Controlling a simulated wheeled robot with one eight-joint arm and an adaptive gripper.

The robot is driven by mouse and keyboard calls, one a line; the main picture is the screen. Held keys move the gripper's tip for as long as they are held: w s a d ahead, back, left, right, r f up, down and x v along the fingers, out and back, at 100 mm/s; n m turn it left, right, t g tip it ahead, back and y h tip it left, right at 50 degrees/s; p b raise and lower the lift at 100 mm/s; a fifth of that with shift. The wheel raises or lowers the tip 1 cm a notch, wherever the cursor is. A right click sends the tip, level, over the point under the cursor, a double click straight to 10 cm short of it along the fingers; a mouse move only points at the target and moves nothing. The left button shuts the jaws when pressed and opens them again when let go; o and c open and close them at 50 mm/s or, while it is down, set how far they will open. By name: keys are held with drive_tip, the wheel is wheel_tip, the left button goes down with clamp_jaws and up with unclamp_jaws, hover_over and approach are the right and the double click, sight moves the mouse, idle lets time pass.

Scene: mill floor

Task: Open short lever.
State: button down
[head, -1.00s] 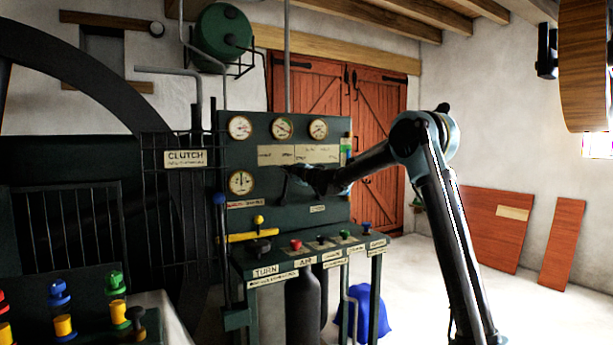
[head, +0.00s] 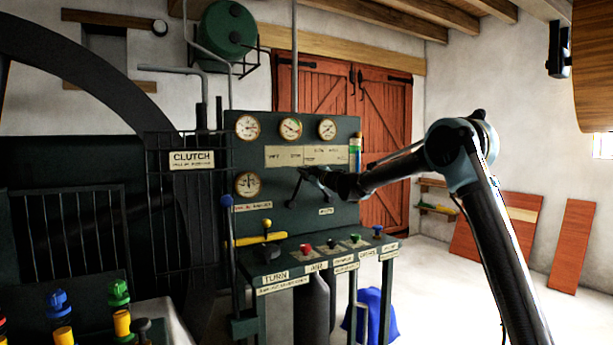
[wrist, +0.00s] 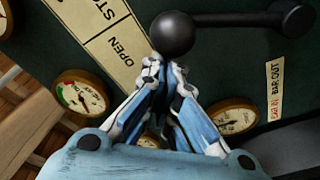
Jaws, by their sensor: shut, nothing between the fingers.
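A short black lever (wrist: 235,20) with a ball knob (wrist: 175,35) is in the wrist view; its pivot is at upper right. In the head view the dark lever (head: 291,197) is on the front of the green gauge panel (head: 345,205), below a label strip, and is small and partly merged with my gripper. My gripper (wrist: 162,68) is shut and empty, its fingertips just below the ball knob in the wrist view; I cannot tell whether they touch it. In the head view my gripper (head: 308,176) is in front of the panel. The label (wrist: 118,48) by the knob reads OPEN.
Gauges (head: 290,128) surround the lever on the panel. A console shelf (head: 275,268) with coloured knobs juts out below. A tall lever with a blue knob (head: 227,201) and a barred guard (head: 180,210) stand at left.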

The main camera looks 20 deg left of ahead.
drive_tip(key=shift+w+d+f, duration=0.1)
drive_tip(key=shift+w+d, duration=0.2)
drive_tip(key=shift+w, duration=0.05)
drive_tip(key=s+d+r, duration=0.1)
drive_tip(key=s+d, duration=0.4)
drive_tip(key=s, duration=0.2)
drive_tip(key=shift+s+d+r, duration=0.3)
drive_tip(key=shift+d, duration=0.05)
idle(0.5)
